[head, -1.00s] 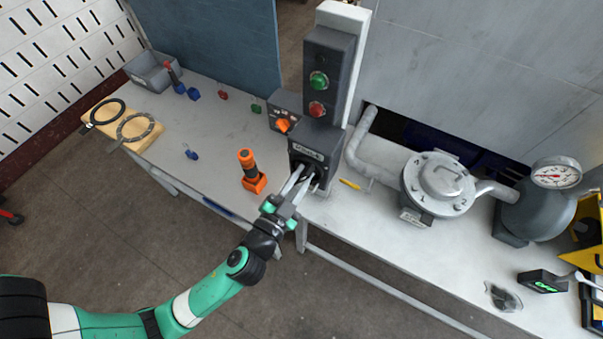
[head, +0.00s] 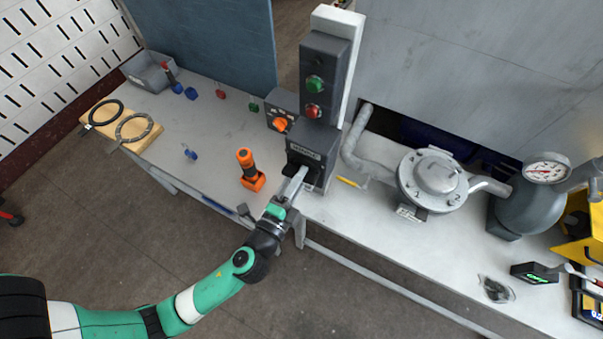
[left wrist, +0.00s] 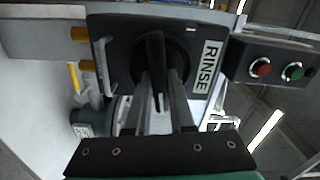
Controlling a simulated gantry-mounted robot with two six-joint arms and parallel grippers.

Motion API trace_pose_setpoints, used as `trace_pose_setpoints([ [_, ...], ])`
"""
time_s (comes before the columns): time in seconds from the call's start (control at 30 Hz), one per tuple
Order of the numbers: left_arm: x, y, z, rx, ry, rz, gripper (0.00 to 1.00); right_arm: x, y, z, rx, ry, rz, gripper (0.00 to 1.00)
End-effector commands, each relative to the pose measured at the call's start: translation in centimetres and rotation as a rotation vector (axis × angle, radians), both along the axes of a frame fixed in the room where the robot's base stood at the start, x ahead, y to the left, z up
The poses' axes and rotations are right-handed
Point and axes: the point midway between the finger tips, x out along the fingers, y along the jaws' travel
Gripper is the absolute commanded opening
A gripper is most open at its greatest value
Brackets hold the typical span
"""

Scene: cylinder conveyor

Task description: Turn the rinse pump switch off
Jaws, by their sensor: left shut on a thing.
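The rinse switch is a black bar handle (left wrist: 155,62) on a round dial, on the front of a dark box (left wrist: 114,40) marked RINSE. In the left wrist view the bar runs parallel to the label's text. The box (head: 313,150) also shows at the middle of the head view, below a green and a red button. My left gripper (head: 298,178) reaches it from the front. It is shut on the switch handle, one finger on each side. In the head view the gripper hides the handle. My right gripper is not in view.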

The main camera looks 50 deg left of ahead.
Motion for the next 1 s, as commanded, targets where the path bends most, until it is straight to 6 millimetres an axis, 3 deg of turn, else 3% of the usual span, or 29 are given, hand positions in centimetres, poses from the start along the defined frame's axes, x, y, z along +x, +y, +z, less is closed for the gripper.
trace_pose_setpoints([
  [0.4,0.02,-0.05,-0.1,0.164,0.06,-0.001,0.0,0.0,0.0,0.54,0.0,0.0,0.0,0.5],
  [0.9,0.02,-0.04,-0.14,0.181,0.066,-0.001,0.0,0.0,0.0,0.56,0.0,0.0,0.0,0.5],
  [0.93,0.02,-0.04,-0.14,0.18,0.066,-0.001,0.27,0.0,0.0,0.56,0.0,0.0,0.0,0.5],
  [1.0,0.01,-0.03,-0.15,0.18,0.066,-0.001,0.39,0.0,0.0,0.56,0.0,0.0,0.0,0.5],
])
